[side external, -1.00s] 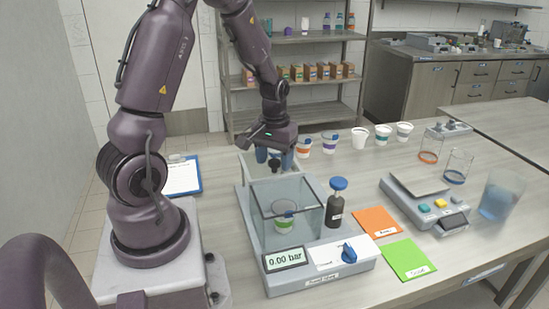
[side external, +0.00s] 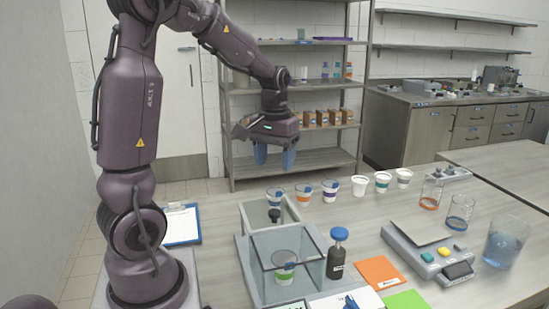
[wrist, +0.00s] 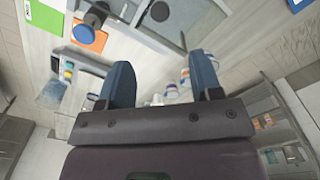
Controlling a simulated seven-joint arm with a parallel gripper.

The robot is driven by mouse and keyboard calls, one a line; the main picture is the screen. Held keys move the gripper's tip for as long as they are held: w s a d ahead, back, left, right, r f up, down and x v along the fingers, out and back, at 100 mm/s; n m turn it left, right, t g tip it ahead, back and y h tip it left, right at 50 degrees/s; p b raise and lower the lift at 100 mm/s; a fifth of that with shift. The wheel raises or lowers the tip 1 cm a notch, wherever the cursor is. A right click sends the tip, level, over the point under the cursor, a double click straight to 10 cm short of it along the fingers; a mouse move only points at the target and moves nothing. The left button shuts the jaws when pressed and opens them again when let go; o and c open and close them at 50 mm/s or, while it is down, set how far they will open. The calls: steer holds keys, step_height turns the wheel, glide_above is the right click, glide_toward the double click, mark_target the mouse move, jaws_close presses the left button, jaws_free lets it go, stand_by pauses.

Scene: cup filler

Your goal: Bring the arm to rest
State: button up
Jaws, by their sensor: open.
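My gripper (side external: 274,158) is open and empty, raised above the back of the bench with its blue fingers pointing down. It is apart from everything on the bench. Its two blue fingers also show in the wrist view (wrist: 162,82), spread wide with nothing between them. Below it stands the grey chamber device (side external: 243,262) with clear walls, and a cup with a green band (side external: 284,270) stands inside the clear box.
A row of cups, including one with an orange band (side external: 303,196), stands behind the device. A dark bottle with a blue cap (side external: 337,255), an orange card (side external: 380,272), a scale (side external: 432,258) and a beaker of blue liquid (side external: 503,245) are to the right. Shelves (side external: 300,90) stand behind.

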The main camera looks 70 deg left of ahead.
stand_by(0.4)
steer(key=s+d+r+m+t, duration=0.2)
steer(key=s+d+r+m, duration=0.1)
steer(key=d, duration=0.6)
steer(key=s+d+r+m+t, duration=0.3)
steer(key=d+m, duration=0.3)
steer(key=d, duration=0.4)
steer(key=shift+s+d+r+t, duration=0.15)
steer(key=shift+s+r+t, duration=0.15)
steer(key=shift+s+r, duration=0.4)
